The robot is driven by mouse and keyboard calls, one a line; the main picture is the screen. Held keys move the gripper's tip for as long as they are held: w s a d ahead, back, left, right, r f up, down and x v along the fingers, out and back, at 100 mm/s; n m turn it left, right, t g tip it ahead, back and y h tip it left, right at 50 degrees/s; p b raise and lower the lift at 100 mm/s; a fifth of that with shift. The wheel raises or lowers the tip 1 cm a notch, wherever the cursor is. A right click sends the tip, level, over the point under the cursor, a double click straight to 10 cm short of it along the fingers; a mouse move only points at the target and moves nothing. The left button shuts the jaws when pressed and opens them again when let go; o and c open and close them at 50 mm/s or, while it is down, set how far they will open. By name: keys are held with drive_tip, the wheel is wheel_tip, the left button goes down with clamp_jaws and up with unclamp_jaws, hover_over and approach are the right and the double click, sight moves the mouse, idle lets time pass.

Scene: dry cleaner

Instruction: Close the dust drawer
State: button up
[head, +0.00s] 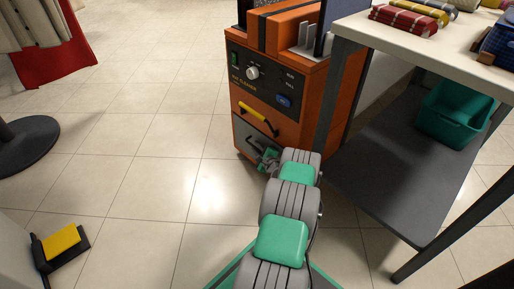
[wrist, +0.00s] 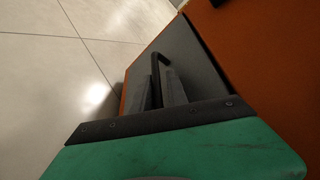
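The dust drawer has a grey front (head: 246,130) low on an orange machine, below a yellow handle. How far it stands out is hard to tell in the head view. My gripper (head: 268,158) is at the drawer's lower right, and my arm hides part of the front there. In the wrist view the grey drawer front (wrist: 191,62) has a dark bent handle (wrist: 160,56). My two fingers (wrist: 163,90) are close together at this handle with a narrow gap between them. Whether they touch or clasp it is not clear.
The orange machine (head: 309,108) has a knob and switches above a yellow handle (head: 259,117). A table (head: 372,34) with folded cloths stands close at right, with a green bin (head: 455,117) on its lower shelf. A yellow-topped block (head: 61,242) lies at lower left. Tiled floor left of the machine is clear.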

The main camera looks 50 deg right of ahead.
drive_tip(key=p+v, duration=0.2)
drive_tip(key=v, duration=0.5)
drive_tip(key=shift+s+p, duration=0.15)
drive_tip(key=shift+p, duration=0.25)
